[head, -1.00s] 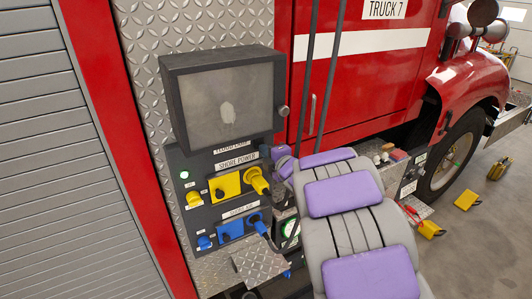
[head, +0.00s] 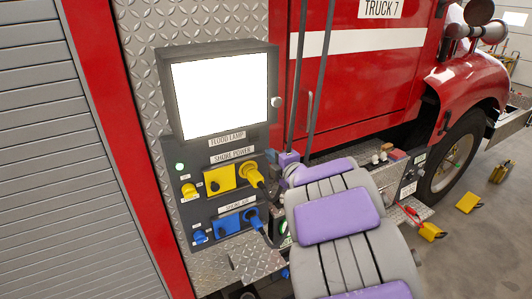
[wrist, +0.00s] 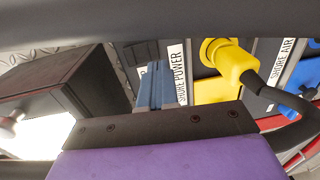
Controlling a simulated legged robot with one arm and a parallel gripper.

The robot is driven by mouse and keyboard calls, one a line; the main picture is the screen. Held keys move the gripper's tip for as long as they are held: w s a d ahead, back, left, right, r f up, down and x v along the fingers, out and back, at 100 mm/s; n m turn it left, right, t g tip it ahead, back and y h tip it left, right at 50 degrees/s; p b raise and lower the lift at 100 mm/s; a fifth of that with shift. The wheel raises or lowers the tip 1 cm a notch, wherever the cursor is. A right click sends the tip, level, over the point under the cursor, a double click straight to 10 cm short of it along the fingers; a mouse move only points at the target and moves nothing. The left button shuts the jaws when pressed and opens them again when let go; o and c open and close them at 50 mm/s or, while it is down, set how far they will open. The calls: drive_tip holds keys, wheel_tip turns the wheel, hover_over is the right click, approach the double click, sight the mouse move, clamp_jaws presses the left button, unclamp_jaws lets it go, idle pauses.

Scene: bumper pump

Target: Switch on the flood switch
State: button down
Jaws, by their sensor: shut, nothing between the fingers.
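The flood lamp (head: 220,92) is a dark box with a bright white, lit face, above the FLOOD LAMP label (head: 227,138). It also shows in the wrist view, with a bright glow at lower left. My gripper (wrist: 152,82) shows in the wrist view as narrow blue-grey fingers, shut and empty, in front of the panel beside the SHORE POWER label (wrist: 178,75). Whether the fingers touch anything is unclear.
A yellow plug with a dark cable (head: 252,176) sits in the shore power row, close to my arm. Blue shore air fittings (head: 230,223) are below. Black vertical bars (head: 312,75) stand right of the lamp. Yellow blocks (head: 468,202) lie on the floor at right.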

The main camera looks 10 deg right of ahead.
drive_tip(key=s+d+f+m+g+h+b, duration=0.1)
drive_tip(key=s+d+f+m+g+h, duration=0.3)
drive_tip(key=s, duration=0.3)
drive_tip(key=s+d+f+m+g+h+b, duration=0.1)
drive_tip(key=s+d+f+m+g+h, duration=0.1)
drive_tip(key=s+d+m, duration=0.4)
drive_tip(key=s+d+f+m+g+h+b, duration=0.1)
drive_tip(key=s+d+f+m+g+h, duration=0.15)
drive_tip(key=s+m, duration=0.5)
drive_tip(key=s+a+f+m+g+y, duration=0.1)
drive_tip(key=s+a+f+g, duration=0.1)
drive_tip(key=s, duration=0.7)
drive_tip(key=s+a+f+m+g+y+b, duration=0.1)
drive_tip(key=s+a+g, duration=0.3)
drive_tip(key=s, duration=0.5)
drive_tip(key=s+a+f+m+g+y+b, duration=0.1)
drive_tip(key=s+a+f+m+g, duration=0.1)
drive_tip(key=s+a, duration=0.5)
drive_tip(key=s+f+g, duration=0.1)
drive_tip(key=s, duration=0.2)
drive_tip(key=shift+g, duration=0.35)
drive_tip(key=shift+s+a, duration=0.1)
drive_tip(key=shift+a, duration=0.1)
